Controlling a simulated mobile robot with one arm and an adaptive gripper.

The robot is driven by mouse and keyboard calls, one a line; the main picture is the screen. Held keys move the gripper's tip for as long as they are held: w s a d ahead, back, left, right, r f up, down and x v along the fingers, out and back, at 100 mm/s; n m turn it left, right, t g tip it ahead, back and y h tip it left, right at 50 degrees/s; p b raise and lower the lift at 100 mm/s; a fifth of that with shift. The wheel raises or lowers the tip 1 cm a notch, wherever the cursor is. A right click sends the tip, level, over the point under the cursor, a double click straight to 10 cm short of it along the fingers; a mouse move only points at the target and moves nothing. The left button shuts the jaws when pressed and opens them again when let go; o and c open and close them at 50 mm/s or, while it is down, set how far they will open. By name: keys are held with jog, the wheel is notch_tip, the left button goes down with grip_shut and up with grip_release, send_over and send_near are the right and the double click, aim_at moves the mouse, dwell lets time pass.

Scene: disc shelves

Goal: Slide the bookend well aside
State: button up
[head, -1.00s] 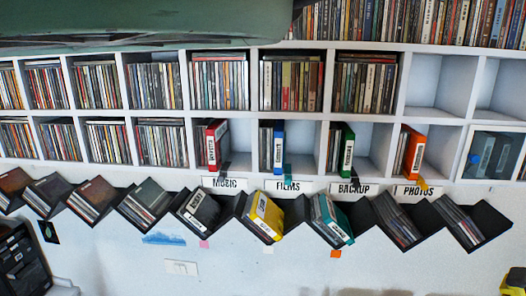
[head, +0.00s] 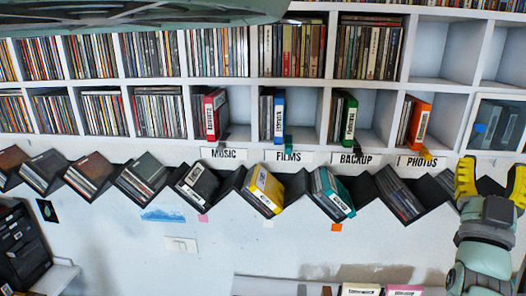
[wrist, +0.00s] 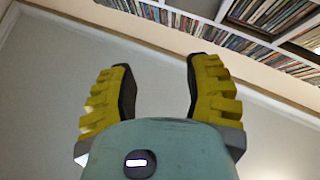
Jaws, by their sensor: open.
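Small bookends stand at the shelf's front edge, each beside the discs in its compartment: a dark one over MUSIC (head: 224,139), a teal one over FILMS (head: 289,143), a dark one over BACKUP (head: 358,148) and an orange one over PHOTOS (head: 427,149). I cannot tell which one is meant. My gripper (head: 492,178) is at the far right of the head view, below the shelf and apart from all of them. Its yellow fingers are spread and empty. In the wrist view the gripper (wrist: 160,85) is also open, with nothing between the fingers.
A black zigzag rack (head: 297,185) with discs runs below the labels. My gripper hides its right end. A glass-fronted compartment (head: 497,124) is just above my gripper. The compartments have free room right of the coloured boxes. A lower surface with several items (head: 270,284) shows at the bottom.

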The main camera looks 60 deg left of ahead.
jog(key=a+f+n+g+y+b, duration=0.2)
jog(key=a+f+n+g+y, duration=0.15)
jog(key=a+g, duration=0.5)
jog(key=n+g+b, duration=0.4)
jog(key=b, duration=0.4)
send_near(360, 156)
jog(key=p+x, duration=0.8)
jog(key=shift+a+r, duration=0.25)
jog(key=shift+a, duration=0.05)
jog(key=shift+p+x, duration=0.9)
jog(key=shift+x, duration=0.3)
jog(key=shift+f, duration=0.2)
jog(key=shift+w, duration=0.1)
grip_shut()
